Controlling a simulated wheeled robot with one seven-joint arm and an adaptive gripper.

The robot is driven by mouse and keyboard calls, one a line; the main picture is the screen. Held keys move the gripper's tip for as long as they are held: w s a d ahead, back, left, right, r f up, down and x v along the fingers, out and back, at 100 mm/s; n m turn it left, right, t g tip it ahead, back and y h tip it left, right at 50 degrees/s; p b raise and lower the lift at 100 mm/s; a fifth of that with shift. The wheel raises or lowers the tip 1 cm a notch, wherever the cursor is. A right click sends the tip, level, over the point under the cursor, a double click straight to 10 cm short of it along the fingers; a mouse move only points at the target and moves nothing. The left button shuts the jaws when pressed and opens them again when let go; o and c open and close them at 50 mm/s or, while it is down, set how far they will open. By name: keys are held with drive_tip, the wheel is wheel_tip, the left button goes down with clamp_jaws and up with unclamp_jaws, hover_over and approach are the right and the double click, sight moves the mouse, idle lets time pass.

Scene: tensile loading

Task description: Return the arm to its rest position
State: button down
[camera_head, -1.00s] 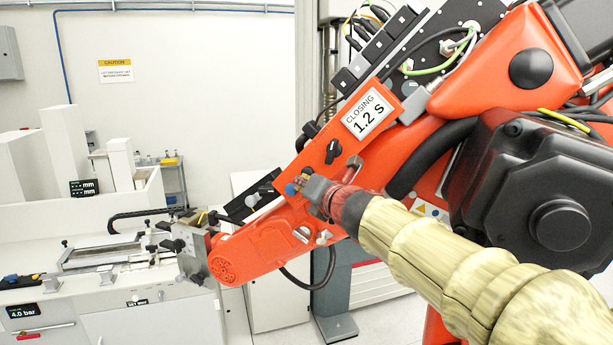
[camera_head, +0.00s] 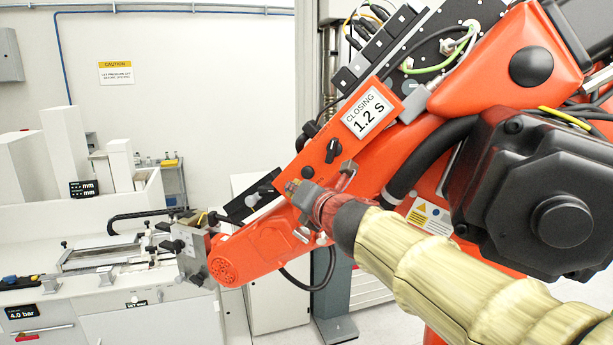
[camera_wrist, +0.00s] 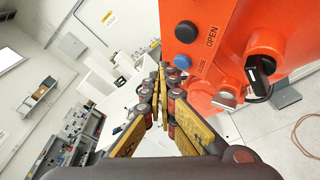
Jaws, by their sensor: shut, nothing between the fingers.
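My gripper (camera_head: 291,187) is at the end of my beige-sleeved arm, in front of the orange arm-shaped machine (camera_head: 270,245) in the head view. In the wrist view my gripper (camera_wrist: 160,70) shows its two yellow-padded fingers converging at the tips, shut and empty. The fingertips appear beside the orange control panel there. The panel has a black button (camera_wrist: 186,32) labelled OPEN and a blue button (camera_wrist: 182,62) labelled CLOSE. Whether the fingers touch the panel I cannot tell. The blue button is hidden in the head view.
A black knob (camera_head: 333,150) and a "CLOSING 1.2 S" label (camera_head: 368,113) are on the orange machine. A white bench (camera_head: 100,300) with fixtures stands at left. A black housing (camera_head: 545,200) is close at right. A caution sign (camera_head: 116,72) hangs on the wall.

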drive_tip(key=shift+s+a, duration=0.2)
drive_tip(key=shift+s, duration=0.3)
